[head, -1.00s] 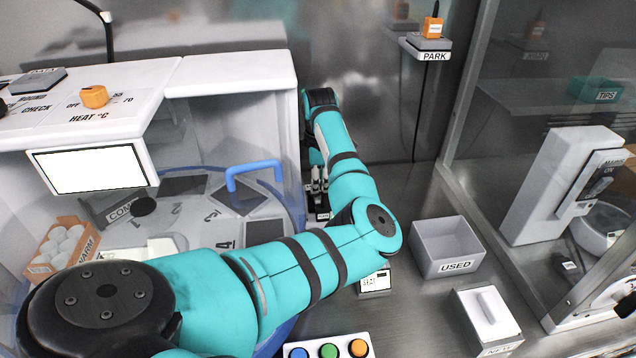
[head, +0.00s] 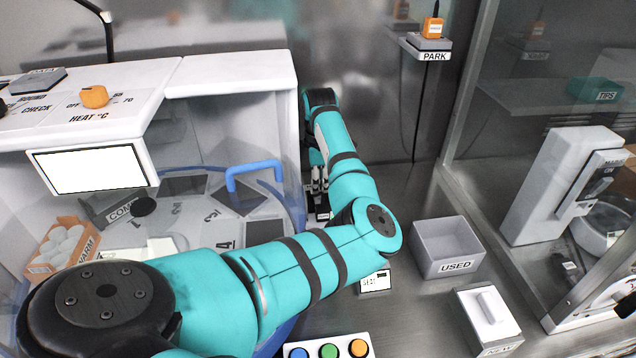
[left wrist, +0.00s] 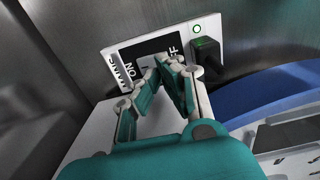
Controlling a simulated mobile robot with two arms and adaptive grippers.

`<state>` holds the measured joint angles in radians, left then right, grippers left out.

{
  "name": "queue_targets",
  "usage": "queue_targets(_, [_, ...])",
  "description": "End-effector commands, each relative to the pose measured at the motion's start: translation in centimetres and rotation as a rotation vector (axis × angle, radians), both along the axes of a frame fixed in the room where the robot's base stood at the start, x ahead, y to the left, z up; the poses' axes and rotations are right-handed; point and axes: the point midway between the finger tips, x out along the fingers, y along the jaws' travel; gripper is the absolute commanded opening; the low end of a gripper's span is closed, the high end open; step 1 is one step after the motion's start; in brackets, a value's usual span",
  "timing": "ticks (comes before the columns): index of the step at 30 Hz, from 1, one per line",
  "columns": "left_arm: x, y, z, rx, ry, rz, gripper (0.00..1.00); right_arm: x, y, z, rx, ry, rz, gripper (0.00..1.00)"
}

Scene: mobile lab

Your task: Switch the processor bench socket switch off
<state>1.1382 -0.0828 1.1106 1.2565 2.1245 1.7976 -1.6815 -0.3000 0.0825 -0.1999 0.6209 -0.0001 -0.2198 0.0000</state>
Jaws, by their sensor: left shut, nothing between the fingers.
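The bench socket switch (left wrist: 150,50) shows in the left wrist view as a black rocker area marked ON and OFF on a white mains plate (left wrist: 112,55). A green indicator (left wrist: 197,29) on the plate is lit, and a black plug (left wrist: 206,60) sits beside the switch. My left gripper (left wrist: 170,64) is shut and empty, its fingertips over the switch and partly covering it. I cannot tell whether they touch it or which way the rocker is tipped. In the head view my left gripper (head: 318,188) is low behind the processor's right side. My right gripper is out of view.
The white processor (head: 230,75) with its clear bowl and blue handle (head: 252,170) stands close to my left arm. A grey USED bin (head: 445,246), a white lidded box (head: 486,318) and a button panel (head: 328,349) stand on the bench. A glass-fronted cabinet is at the right.

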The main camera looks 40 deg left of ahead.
Motion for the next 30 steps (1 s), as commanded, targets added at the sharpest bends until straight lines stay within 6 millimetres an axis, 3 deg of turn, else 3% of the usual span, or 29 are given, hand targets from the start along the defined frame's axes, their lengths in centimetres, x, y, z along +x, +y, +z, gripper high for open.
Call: queue_targets(30, [0.0,0.0,-1.3,0.0,0.0,0.0,0.0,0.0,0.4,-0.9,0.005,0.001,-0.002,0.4])
